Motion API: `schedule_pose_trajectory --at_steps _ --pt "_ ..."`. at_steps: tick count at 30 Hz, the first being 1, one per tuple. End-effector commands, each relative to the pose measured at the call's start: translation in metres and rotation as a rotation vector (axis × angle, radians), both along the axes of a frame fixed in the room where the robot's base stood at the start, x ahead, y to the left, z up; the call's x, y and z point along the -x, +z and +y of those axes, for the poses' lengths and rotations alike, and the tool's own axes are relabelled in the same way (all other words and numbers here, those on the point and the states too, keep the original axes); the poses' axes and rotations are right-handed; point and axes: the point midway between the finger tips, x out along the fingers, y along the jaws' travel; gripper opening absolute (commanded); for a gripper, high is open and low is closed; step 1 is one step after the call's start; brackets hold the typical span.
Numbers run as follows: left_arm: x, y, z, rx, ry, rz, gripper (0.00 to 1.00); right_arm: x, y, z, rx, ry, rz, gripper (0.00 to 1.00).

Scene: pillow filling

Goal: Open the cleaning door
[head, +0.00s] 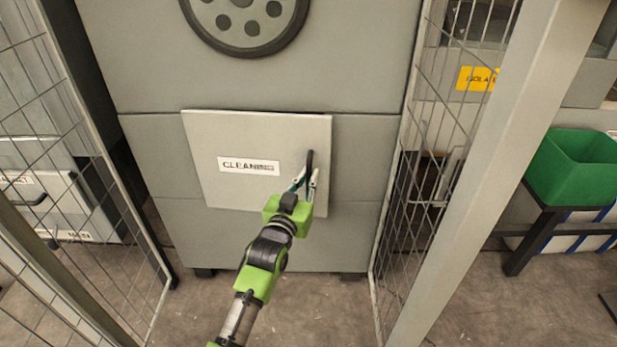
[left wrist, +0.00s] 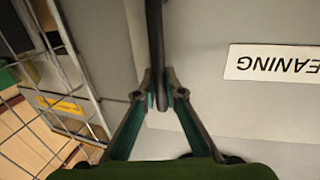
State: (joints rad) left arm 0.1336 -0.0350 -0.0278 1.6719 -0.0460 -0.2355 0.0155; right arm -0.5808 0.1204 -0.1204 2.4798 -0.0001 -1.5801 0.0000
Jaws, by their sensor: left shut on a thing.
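The cleaning door (head: 235,190) is a light grey panel on the front of a grey machine, marked with a white CLEANING label (head: 248,166). It looks closed or nearly so; I cannot tell for sure. Its dark upright handle (head: 309,162) is on the door's right side. My left gripper (head: 308,182) is shut on the handle. In the left wrist view the two fingers (left wrist: 162,95) close on the dark bar (left wrist: 155,45) from both sides, with the label upside down at the right. My right gripper is not in view.
Wire mesh fence panels stand left (head: 75,150) and right (head: 425,170) of the machine, with a thick grey post (head: 480,170) at the right. A green bin (head: 575,170) on a dark stand is beyond the post. Bare floor (head: 290,310) lies before the machine.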

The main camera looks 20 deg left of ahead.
Motion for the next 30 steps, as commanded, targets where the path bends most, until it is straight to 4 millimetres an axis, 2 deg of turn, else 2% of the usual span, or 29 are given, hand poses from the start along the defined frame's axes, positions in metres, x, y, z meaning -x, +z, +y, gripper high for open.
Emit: schedule_pose_trajectory --at_steps 14,20,24,27,30 --pt "0.007 0.0 -0.001 -0.003 -0.022 0.001 0.0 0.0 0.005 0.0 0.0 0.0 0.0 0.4" --pt "0.02 0.001 0.0 -0.003 -0.058 0.004 0.0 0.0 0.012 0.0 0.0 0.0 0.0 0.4" --pt "0.036 0.001 0.001 -0.008 -0.105 0.005 0.0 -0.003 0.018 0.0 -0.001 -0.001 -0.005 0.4" --pt "0.05 0.002 0.001 -0.008 -0.149 0.006 0.0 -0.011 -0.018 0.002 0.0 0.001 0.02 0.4" --pt "0.066 0.002 0.004 -0.009 -0.197 0.006 0.0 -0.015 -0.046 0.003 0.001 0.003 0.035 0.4"
